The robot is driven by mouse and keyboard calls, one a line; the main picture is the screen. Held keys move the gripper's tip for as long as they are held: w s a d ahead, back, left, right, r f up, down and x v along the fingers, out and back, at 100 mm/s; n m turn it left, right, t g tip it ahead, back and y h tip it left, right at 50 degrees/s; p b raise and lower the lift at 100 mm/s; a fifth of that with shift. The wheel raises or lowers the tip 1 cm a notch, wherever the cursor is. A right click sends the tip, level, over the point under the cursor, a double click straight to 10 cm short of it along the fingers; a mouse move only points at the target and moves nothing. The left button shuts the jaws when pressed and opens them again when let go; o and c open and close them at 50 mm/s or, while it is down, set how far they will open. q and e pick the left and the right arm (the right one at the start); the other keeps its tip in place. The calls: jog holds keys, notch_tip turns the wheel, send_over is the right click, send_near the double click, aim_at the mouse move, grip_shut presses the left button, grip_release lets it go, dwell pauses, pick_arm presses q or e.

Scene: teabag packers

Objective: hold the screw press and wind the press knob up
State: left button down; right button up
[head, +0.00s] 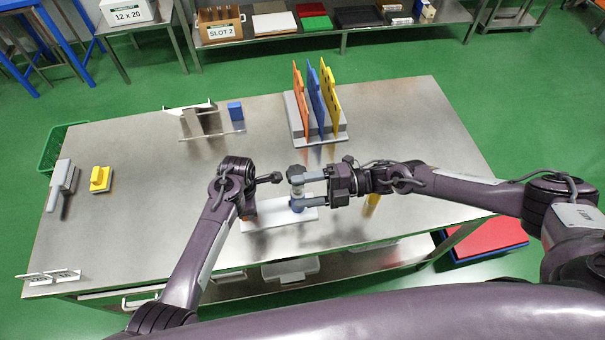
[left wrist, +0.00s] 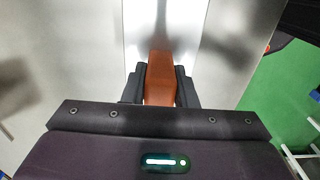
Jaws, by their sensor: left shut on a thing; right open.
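The screw press shows in the head view as a white base plate (head: 262,219) near the table's front edge, with a small upright part at its right end. My left gripper (head: 248,211) is at the plate's left end. In the left wrist view it (left wrist: 160,88) is shut on an orange-brown handle (left wrist: 160,72), with the pale plate beyond. My right gripper (head: 303,187) comes in from the right, open, its two fingers spread at the upright part. The fingers partly hide the press knob, and I cannot tell whether they touch it.
A rack with orange, blue and yellow boards (head: 317,98) stands behind. A metal stand with a blue block (head: 235,111) is at back left. A yellow block (head: 100,179) and a grey item (head: 62,175) lie far left. The table's right side is largely clear.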

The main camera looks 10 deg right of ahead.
jog(key=s+d+n+t+h, duration=0.45)
jog(key=d+n+t, duration=0.35)
jog(key=n+t, duration=0.4)
jog(key=x, duration=1.1)
jog(key=shift+w, duration=0.45)
jog(key=c, duration=1)
